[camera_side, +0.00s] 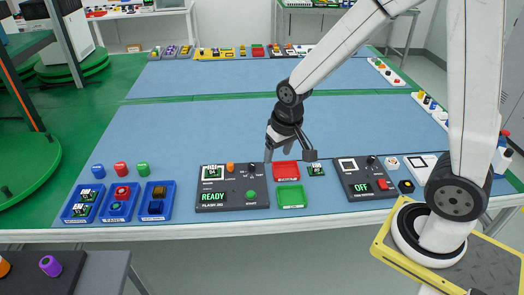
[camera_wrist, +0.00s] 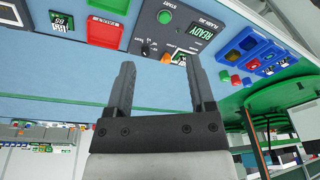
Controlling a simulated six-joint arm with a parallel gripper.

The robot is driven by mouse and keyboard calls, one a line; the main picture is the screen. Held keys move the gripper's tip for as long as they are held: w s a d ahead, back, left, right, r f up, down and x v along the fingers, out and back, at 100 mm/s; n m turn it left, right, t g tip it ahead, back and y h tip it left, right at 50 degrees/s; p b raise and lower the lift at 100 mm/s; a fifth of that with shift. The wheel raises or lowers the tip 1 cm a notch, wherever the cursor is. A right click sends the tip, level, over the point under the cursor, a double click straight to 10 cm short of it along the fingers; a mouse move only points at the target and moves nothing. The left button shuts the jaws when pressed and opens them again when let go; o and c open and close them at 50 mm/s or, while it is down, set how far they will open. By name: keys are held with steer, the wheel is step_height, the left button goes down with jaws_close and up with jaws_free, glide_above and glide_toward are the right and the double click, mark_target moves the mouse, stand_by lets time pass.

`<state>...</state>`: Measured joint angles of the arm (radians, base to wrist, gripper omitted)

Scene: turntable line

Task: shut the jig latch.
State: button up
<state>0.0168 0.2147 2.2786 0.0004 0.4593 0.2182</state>
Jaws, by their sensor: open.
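The flash jig (camera_side: 233,188) is a dark panel near the front edge of the table, with a lit READY display, a green START button (camera_side: 251,194) and a small green board (camera_side: 212,172) at its top left. An orange knob (camera_side: 230,167) stands beside the board, with a dark knob to its right; which one is the latch, and whether it is shut, I cannot tell. My gripper (camera_side: 290,156) is open and empty above the table, right of the jig and behind the red tray. In the wrist view my gripper (camera_wrist: 157,65) has the jig (camera_wrist: 165,22) and orange knob (camera_wrist: 179,57) beyond its fingers.
A red tray (camera_side: 285,171) and a green tray (camera_side: 291,196) lie right of the jig, near a loose board (camera_side: 316,169). A dark panel reading OFF (camera_side: 366,185) is farther right. Blue bins (camera_side: 82,203) stand left.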

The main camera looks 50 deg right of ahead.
steer(key=w+d+f+m+g, duration=0.1)
steer(key=w+f+m, duration=0.15)
steer(key=w, duration=0.45)
steer(key=w+d+f+m, duration=0.1)
steer(key=w+f+m, duration=0.15)
steer(key=w, duration=0.45)
steer(key=m+g, duration=0.1)
steer(key=m, duration=0.5)
glide_above(230, 164)
steer(key=f, duration=0.6)
steer(key=shift+s+f, duration=0.25)
steer(key=shift+f, duration=0.15)
steer(key=shift+w+f+m, duration=0.3)
steer(key=shift+f+m, duration=0.05)
steer(key=shift+m, duration=0.05)
steer(key=shift+f, duration=3.9)
jaws_close()
